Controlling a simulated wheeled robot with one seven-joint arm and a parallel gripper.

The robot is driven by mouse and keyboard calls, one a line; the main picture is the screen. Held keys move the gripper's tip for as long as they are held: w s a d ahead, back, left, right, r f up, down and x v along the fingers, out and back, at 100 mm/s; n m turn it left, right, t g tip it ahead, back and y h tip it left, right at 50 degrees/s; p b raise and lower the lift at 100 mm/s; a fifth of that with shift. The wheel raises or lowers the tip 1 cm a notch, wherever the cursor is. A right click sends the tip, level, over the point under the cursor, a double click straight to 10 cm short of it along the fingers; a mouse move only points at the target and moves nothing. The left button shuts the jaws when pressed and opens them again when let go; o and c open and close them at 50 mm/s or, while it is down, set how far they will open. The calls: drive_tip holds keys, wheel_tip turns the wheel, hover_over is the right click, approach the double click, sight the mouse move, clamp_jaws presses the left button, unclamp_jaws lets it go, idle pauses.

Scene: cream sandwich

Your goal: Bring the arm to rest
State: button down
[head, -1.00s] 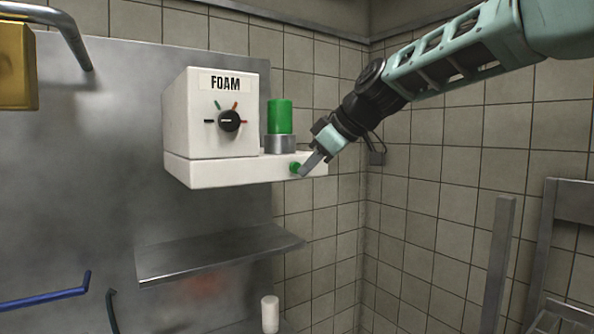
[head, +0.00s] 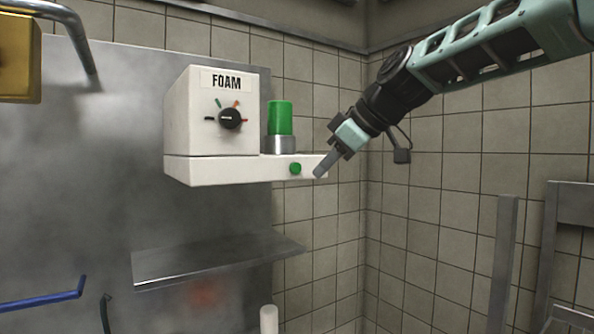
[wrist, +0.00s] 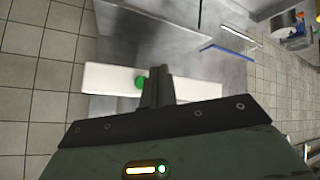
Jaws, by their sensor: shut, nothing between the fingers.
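My gripper (head: 319,174) is shut and empty, its fingertips in front of the right end of the white foam unit's base (head: 225,171) in the head view. The fingertips are a little right of the small green button (head: 295,168) and apart from it. In the wrist view, my shut gripper fingers (wrist: 157,75) point toward the white base (wrist: 105,78), with the green button (wrist: 140,83) just left of them. The arm reaches in from the upper right.
The box marked FOAM (head: 215,110) carries a dark knob (head: 230,118), and a green cylinder (head: 280,117) stands beside it. A metal shelf (head: 215,262) is below. A metal rack (head: 560,210) stands at the right. The tiled corner right of the unit is free.

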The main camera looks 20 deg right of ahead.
drive_tip(key=s+a+f+m+g+h, duration=0.1)
drive_tip(key=s+a+f+g, duration=0.15)
drive_tip(key=s+f, duration=0.35)
drive_tip(key=s+a+f+g+b, duration=0.1)
drive_tip(key=s+a+f, duration=0.25)
drive_tip(key=f, duration=0.35)
drive_tip(key=s+a+f+m+g+h, duration=0.1)
drive_tip(key=s+a+f+g, duration=0.1)
drive_tip(key=s+a+f, duration=0.4)
drive_tip(key=s+d+f+m+g+h, duration=0.1)
drive_tip(key=s+d+f+g+h, duration=0.1)
drive_tip(key=s+f, duration=1.3)
drive_tip(key=s+d+h, duration=0.1)
drive_tip(key=d, duration=0.1)
drive_tip(key=shift+d+b, duration=0.35)
drive_tip(key=shift+d, duration=0.05)
